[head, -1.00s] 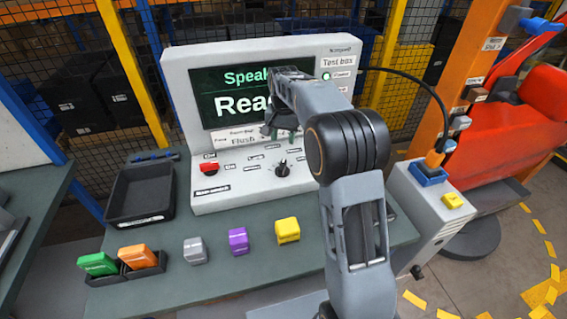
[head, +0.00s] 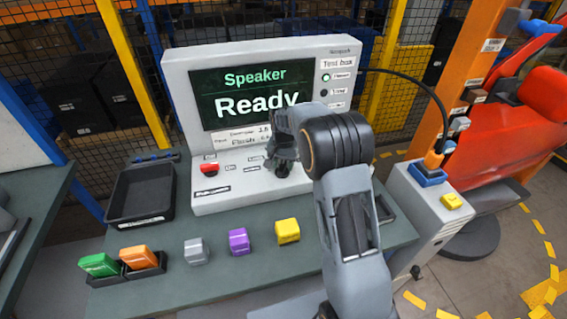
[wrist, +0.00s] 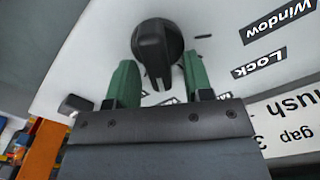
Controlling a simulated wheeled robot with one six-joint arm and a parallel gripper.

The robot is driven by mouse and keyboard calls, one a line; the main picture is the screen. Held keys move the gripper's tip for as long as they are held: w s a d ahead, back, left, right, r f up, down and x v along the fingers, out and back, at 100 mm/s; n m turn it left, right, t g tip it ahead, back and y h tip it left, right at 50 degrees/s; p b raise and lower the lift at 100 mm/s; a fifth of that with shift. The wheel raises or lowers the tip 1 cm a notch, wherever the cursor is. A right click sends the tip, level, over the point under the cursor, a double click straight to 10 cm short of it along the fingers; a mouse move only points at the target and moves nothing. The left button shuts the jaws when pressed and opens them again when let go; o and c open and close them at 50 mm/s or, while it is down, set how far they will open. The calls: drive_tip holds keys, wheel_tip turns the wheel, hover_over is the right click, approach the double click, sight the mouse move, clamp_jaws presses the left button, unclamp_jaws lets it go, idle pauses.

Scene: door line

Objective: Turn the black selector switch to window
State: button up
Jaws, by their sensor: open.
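The black selector switch (wrist: 152,38) is a round knob with a raised grip bar on the test box's sloping white panel. In the wrist view it lies between and just beyond the tips of my gripper's two green fingers (wrist: 159,64). The fingers are apart, with a gap showing on both sides of the bar. A "Window" label (wrist: 278,20) and a "Lock" label (wrist: 260,62) are to the right of the knob in that view. In the head view my gripper (head: 281,162) is down at the panel and hides most of the switch.
The screen (head: 250,95) reads "Speaker Ready". A red button (head: 209,169) is left of the switch. Grey, purple and yellow blocks (head: 287,231) stand on the bench in front. A black tray (head: 143,192) is at the left; a cable (head: 435,100) arches at the right.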

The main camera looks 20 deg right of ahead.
drive_tip(key=shift+c, duration=0.5)
clamp_jaws()
drive_tip(key=n, duration=0.4)
drive_tip(key=shift+w+a, duration=0.15)
drive_tip(key=shift+a, duration=0.1)
drive_tip(key=n, duration=0.4)
drive_tip(key=shift+a+n, duration=0.25)
drive_tip(key=shift+n, duration=0.15)
drive_tip(key=n, duration=0.4)
drive_tip(key=shift+a+b, duration=0.25)
drive_tip(key=shift+b, duration=0.05)
drive_tip(key=shift+s+a+r+n, duration=0.1)
drive_tip(key=shift+s+n, duration=0.05)
drive_tip(key=shift+n, duration=1.1)
drive_tip(key=shift+s+a+n, duration=0.1)
drive_tip(key=shift+s+n, duration=0.05)
drive_tip(key=shift+n, duration=1.1)
